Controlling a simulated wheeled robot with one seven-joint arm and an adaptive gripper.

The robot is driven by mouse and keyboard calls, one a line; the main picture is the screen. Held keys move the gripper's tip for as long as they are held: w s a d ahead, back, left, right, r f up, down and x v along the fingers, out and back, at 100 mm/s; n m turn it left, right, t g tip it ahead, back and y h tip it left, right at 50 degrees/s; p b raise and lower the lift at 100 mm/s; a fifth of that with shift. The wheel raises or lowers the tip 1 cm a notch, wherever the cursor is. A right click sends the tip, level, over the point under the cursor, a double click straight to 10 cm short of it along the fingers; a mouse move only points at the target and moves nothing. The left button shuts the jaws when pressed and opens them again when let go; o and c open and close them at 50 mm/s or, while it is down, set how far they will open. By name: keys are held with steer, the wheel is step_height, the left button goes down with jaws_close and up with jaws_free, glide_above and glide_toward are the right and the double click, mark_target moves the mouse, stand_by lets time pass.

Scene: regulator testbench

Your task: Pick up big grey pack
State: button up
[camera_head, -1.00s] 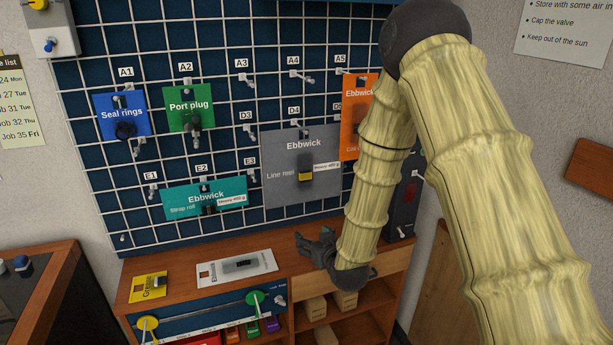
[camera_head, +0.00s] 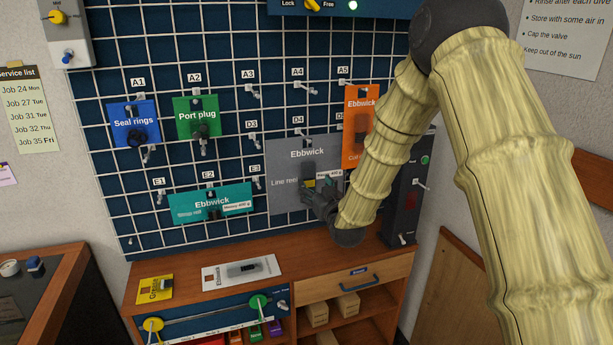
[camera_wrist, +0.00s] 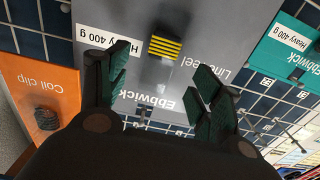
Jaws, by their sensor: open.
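The big grey pack (camera_head: 288,160), printed Ebbwick and Line reel, hangs on the pegboard below label D4. In the wrist view the grey pack (camera_wrist: 150,95) fills the middle, with a yellow-and-black striped piece (camera_wrist: 165,47) and a white Heavy 400 g label. My gripper (camera_head: 318,192) is in front of the pack's lower right part and covers some of it. In the wrist view my gripper (camera_wrist: 165,80) has its fingers spread to either side of the striped piece, with nothing held. I cannot tell whether the fingers touch the pack.
An orange Coil clip pack (camera_head: 359,110) hangs close on the right. A teal Ebbwick pack (camera_head: 210,204) hangs to the lower left. Blue (camera_head: 133,122) and green (camera_head: 196,117) packs hang farther left. Below, a wooden bench (camera_head: 300,262) holds a yellow pack and a white pack.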

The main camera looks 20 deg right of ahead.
mark_target(310, 176)
steer(key=w+p, duration=0.1)
steer(key=w, duration=0.1)
steer(key=w+r, duration=0.1)
steer(key=w, duration=0.1)
steer(key=shift+a+p, duration=0.15)
steer(key=shift+p, duration=0.25)
steer(key=shift+w+f, duration=0.15)
steer(key=shift+w, duration=0.35)
steer(key=c, duration=1.4)
steer(key=shift+r, duration=0.25)
